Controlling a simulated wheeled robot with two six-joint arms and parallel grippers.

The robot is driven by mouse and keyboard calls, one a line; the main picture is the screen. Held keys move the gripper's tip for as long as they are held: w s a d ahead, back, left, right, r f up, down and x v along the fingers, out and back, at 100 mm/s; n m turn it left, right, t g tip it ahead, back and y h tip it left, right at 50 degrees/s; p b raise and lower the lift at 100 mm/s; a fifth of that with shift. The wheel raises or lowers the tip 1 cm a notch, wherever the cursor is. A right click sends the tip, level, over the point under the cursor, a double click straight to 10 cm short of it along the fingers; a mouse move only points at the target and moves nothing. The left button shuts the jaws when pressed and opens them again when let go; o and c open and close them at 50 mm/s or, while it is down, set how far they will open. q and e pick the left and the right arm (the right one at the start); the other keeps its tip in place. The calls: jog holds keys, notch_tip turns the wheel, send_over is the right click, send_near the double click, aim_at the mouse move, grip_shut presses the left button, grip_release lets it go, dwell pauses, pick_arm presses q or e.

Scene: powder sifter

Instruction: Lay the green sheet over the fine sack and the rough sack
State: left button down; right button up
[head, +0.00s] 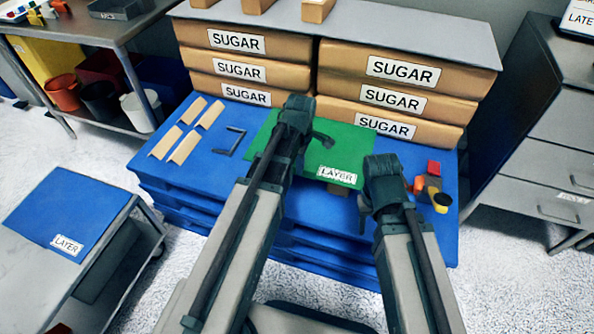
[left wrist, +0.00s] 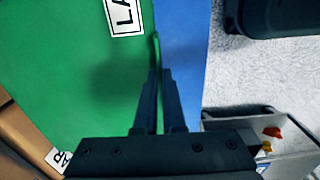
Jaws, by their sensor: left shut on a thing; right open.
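The green sheet (head: 347,140), with a white LAYER label, lies over the blue pallet in front of the sugar sacks. My left gripper (head: 322,138) is over it; in the left wrist view, the gripper (left wrist: 158,75) is shut on the edge of the green sheet (left wrist: 80,75). My right gripper (head: 365,215) is open at the sheet's front right, its fingers mostly hidden by its own wrist. No label reads fine or rough, so I cannot tell those sacks apart.
Two stacks of SUGAR sacks (head: 388,98) stand at the back under a grey sheet (head: 440,36). Tan angle strips (head: 185,147) and a dark bracket (head: 230,142) lie left on the blue pallet (head: 185,185). Small coloured containers (head: 441,203) stand right. A blue LAYER sheet (head: 60,205) lies on a cart.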

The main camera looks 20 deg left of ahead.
pick_arm(q)
jog(key=shift+f+b, duration=0.3)
jog(key=shift+f, duration=0.5)
jog(key=shift+r, duration=0.15)
pick_arm(e)
jog(key=shift+a+f, duration=0.4)
jog(key=shift+f, duration=0.25)
pick_arm(q)
jog(key=shift+f+b, duration=0.55)
jog(key=shift+f, duration=0.1)
jog(key=c, duration=1)
grip_release()
pick_arm(e)
jog(key=shift+f, duration=0.6)
pick_arm(q)
jog(key=shift+r, duration=0.1)
